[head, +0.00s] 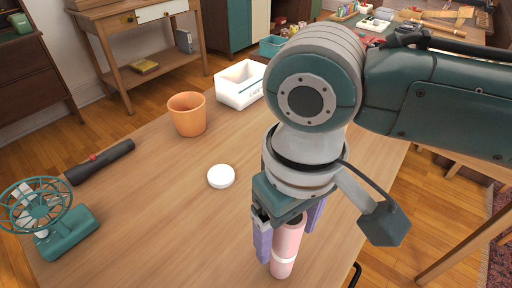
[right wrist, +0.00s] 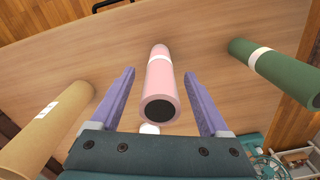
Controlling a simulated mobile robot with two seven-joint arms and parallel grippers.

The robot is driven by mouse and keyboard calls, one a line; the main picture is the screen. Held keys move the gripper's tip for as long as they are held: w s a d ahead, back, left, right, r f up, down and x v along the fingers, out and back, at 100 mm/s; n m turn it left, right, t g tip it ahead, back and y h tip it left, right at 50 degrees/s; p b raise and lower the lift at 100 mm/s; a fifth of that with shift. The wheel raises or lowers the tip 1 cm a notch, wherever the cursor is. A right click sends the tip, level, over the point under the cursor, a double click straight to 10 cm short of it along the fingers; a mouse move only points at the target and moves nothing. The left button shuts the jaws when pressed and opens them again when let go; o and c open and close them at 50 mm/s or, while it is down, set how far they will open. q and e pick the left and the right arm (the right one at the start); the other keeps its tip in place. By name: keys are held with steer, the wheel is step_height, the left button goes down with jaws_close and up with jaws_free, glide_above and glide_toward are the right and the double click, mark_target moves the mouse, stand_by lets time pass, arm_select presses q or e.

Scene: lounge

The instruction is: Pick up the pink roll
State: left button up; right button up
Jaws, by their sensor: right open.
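The pink roll (head: 286,246) with a white band stands upright near the table's front edge. My right gripper (head: 289,232) is above and around its upper end, with one purple finger on each side. In the right wrist view, the pink roll (right wrist: 160,75) lies between the two open fingers (right wrist: 160,92), its dark hollow end facing the camera. Gaps show between the roll and both fingers, so it is not gripped. My left gripper is not in view.
A green roll (right wrist: 272,70) and a brown roll (right wrist: 48,130) flank the pink one in the wrist view. On the table (head: 150,215) are a white disc (head: 221,176), an orange pot (head: 187,114), a white bin (head: 240,86), a black cylinder (head: 100,161) and a green fan (head: 66,234).

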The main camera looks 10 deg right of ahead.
steer(key=shift+f, duration=0.45)
steer(key=shift+c, duration=0.2)
jaws_close()
